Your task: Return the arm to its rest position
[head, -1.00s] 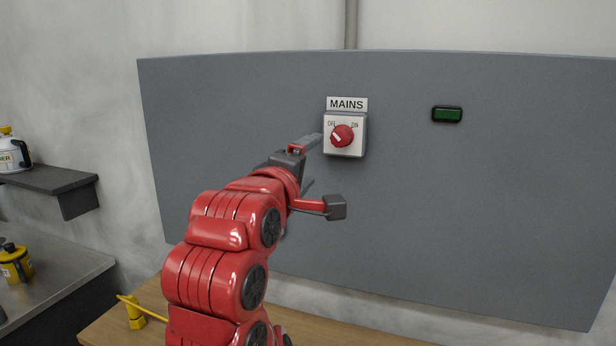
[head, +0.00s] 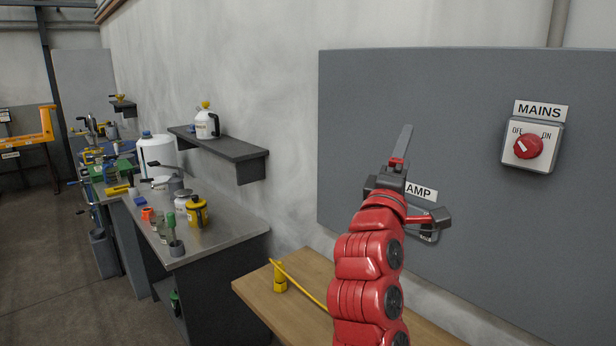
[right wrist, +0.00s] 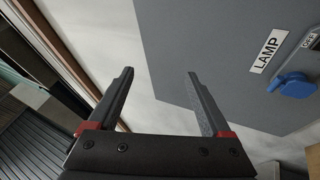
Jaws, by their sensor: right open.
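My right arm (head: 368,270) is red and rises from the bottom of the head view, right of centre. Its gripper (head: 402,148) points up in front of the grey panel (head: 450,90), partly covering the lamp label (head: 420,192). In the right wrist view the gripper (right wrist: 160,88) is open, with nothing between its two fingers. The lamp label (right wrist: 269,51) and a blue knob (right wrist: 292,86) show to the right of the fingers, apart from them. The mains switch (head: 528,146) has a red knob with its white mark toward OFF. My left gripper is not in view.
A wooden bench (head: 258,292) with a yellow cable lies below the panel. A metal worktop (head: 215,243) with bottles and tools stands to the left, under a dark shelf (head: 225,146) with a white jug (head: 207,124). The floor (head: 40,250) at far left is open.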

